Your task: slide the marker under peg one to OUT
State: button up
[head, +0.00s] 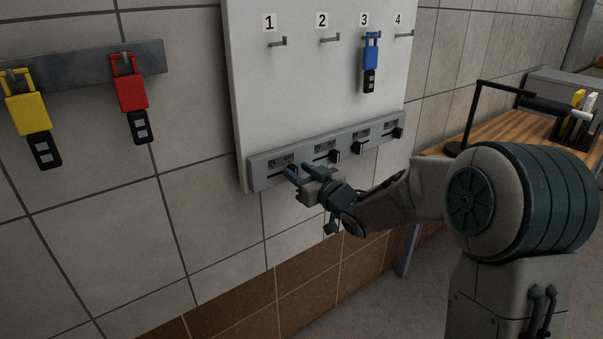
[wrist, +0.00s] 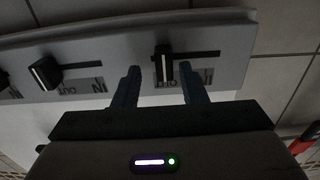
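Peg one (head: 278,42) is bare, high on the white board under the number 1. Its marker (wrist: 163,62) is a dark slider with a pale line, on the grey strip (head: 259,174) below. In the upside-down wrist view, it sits at the left end of its slot, by the partly covered OUT label; the slot runs right toward IN. My gripper (head: 299,170) is at this marker. Its two blue fingers are apart, one on each side, with gaps visible in the wrist view. In the head view, the fingers partly hide the marker.
Marker two (head: 333,156) is close beside my gripper, with more markers further right. A blue padlock (head: 370,57) with a black tag hangs on peg three. Yellow (head: 27,113) and red (head: 130,92) padlocks hang on a rail at left. A wooden table (head: 508,130) stands at right.

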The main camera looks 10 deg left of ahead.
jog(key=v, duration=1.4)
jog(key=shift+w+p, duration=0.15)
jog(key=shift+p, duration=0.15)
